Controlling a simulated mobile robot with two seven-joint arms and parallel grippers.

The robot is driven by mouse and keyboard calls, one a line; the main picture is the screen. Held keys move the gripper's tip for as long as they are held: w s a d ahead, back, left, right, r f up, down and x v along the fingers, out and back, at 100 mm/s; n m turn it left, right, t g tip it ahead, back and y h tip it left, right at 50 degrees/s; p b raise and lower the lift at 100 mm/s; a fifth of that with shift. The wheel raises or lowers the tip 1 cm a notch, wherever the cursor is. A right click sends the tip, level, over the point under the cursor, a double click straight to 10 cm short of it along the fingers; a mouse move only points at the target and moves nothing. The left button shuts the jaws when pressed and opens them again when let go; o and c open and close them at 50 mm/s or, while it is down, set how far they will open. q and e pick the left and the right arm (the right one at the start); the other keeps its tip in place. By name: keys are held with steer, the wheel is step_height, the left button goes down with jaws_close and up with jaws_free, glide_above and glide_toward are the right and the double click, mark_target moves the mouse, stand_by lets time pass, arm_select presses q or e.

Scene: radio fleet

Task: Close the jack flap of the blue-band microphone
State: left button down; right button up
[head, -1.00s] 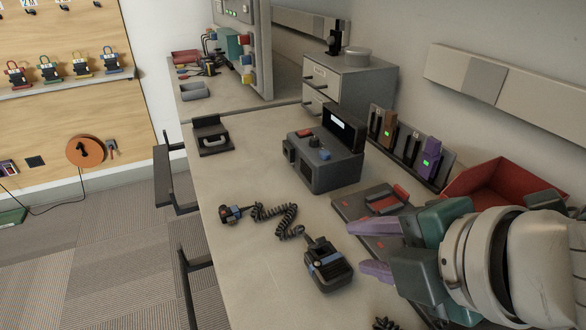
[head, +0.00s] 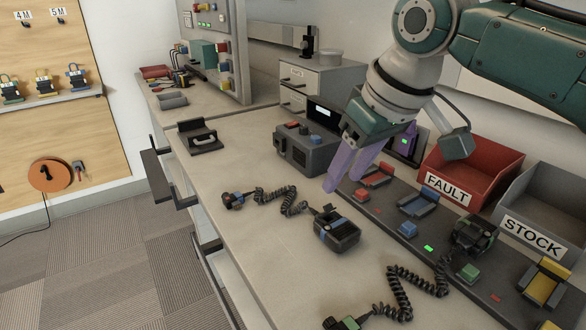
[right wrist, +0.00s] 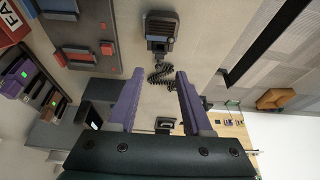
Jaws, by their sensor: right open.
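The blue-band microphone (head: 337,234) lies on the bench, a dark handset with a blue stripe. The jack flap is too small to make out. My right gripper (head: 346,180), with purple fingers, hangs above the bench beyond the microphone, open and empty, apart from it. In the right wrist view the microphone (right wrist: 160,28) and its cord lie beyond the spread fingertips (right wrist: 158,74). My left gripper is not in view.
A dark board (head: 400,225) with red, blue, green and yellow parts lies to the right, before the FAULT bin (head: 478,182) and STOCK bin (head: 515,230).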

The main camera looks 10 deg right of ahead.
mark_target(328, 205)
steer(key=b+x, duration=0.2)
steer(key=x, duration=0.4)
steer(key=shift+w+f, duration=0.1)
steer(key=shift+f, duration=0.05)
jaws_close()
stand_by(0.3)
